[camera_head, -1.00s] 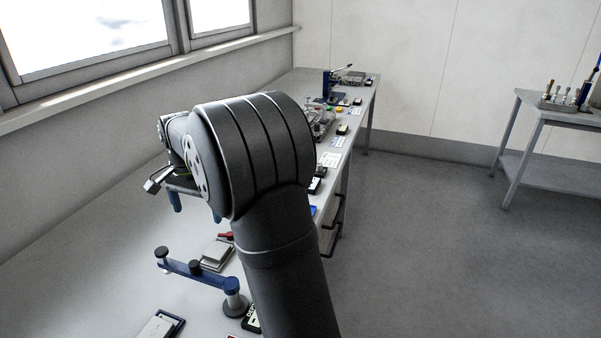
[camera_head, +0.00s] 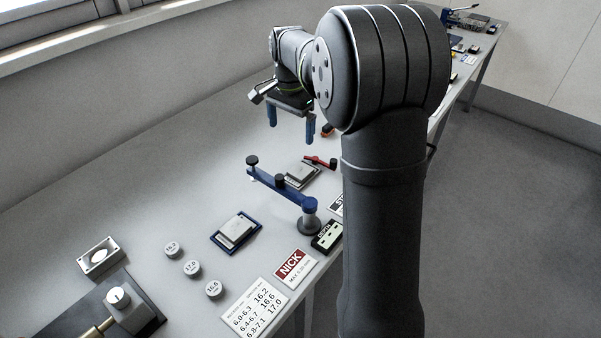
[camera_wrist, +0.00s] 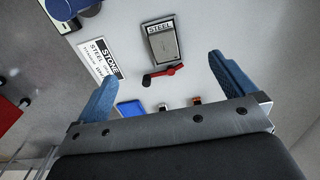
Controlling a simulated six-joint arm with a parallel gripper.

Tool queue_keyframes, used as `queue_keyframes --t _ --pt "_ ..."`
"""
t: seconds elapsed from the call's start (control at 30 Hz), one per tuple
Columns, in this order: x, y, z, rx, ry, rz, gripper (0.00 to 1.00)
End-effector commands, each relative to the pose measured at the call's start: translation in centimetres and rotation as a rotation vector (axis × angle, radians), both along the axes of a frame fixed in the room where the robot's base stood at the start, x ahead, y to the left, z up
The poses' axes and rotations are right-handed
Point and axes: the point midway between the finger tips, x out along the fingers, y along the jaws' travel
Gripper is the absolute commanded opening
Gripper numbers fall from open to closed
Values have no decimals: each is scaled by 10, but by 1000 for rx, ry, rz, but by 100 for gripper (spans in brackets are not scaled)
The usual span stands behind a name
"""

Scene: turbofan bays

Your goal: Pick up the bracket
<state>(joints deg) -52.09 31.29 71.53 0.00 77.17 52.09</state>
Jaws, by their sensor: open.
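My gripper (camera_head: 291,126) hangs above the bench with its two blue fingers apart and nothing between them. I cannot tell for sure which thing is the bracket. In the wrist view, a grey block labelled STEEL (camera_wrist: 166,42) lies beyond and between the fingers, with a red lever (camera_wrist: 163,75) near it. The block also shows in the head view (camera_head: 300,176), below the gripper. A blue bar with black knobs (camera_head: 280,186) lies nearer, ending at a round dark base. A pale block with an oval opening (camera_head: 101,257) lies at the lower left.
A blue-edged tray (camera_head: 256,222) holds a grey plate. A NICK card (camera_head: 294,267) and a number card (camera_head: 257,306) lie near the front edge. A dark fixture (camera_head: 130,310) stands lower left.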

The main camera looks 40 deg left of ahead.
Motion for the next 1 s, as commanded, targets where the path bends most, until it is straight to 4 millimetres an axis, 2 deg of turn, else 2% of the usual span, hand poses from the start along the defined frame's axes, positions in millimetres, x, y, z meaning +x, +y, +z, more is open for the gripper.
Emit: queue_keyframes --t 0.47,0.6,0.83,1.0 --pt "0 0 0 0 0 0 100" --pt "0 0 0 0 0 0 80" --pt "0 0 0 0 0 0 80" --pt "26 2 1 0 0 -4 80"
